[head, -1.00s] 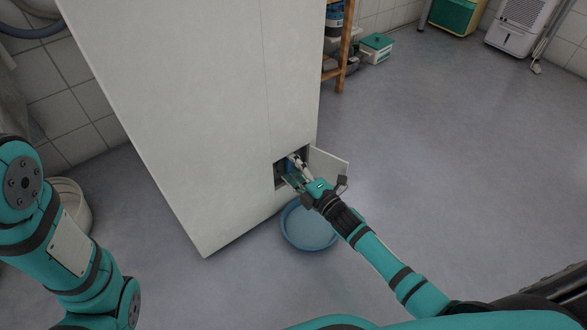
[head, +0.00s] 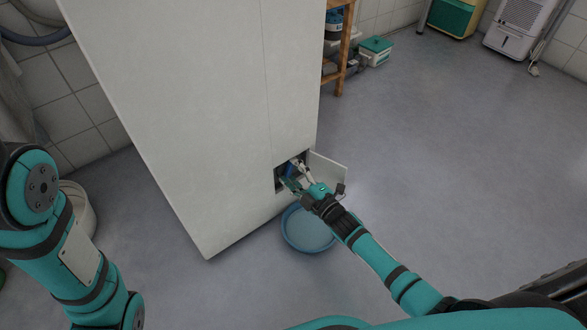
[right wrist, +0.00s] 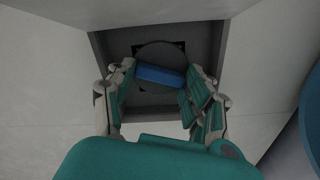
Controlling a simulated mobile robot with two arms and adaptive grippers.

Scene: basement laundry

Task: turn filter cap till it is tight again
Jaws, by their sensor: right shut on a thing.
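The filter cap (right wrist: 160,76) shows in the right wrist view as a blue grip bar on a dark round disc, inside a square recess low in the white cabinet (head: 200,110). The bar lies nearly level, tilted slightly down to the right. My right gripper (right wrist: 158,84) reaches into the recess and is shut on the blue bar, one finger at each end. In the head view the right gripper (head: 292,177) hides most of the cap. My left gripper is out of view; only my left arm shows at the left edge.
The open flap (head: 328,169) stands out to the right of the recess, close to my right gripper. A blue basin (head: 308,228) sits on the floor below it. A white bucket (head: 78,205) stands at the left. The floor on the right is clear.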

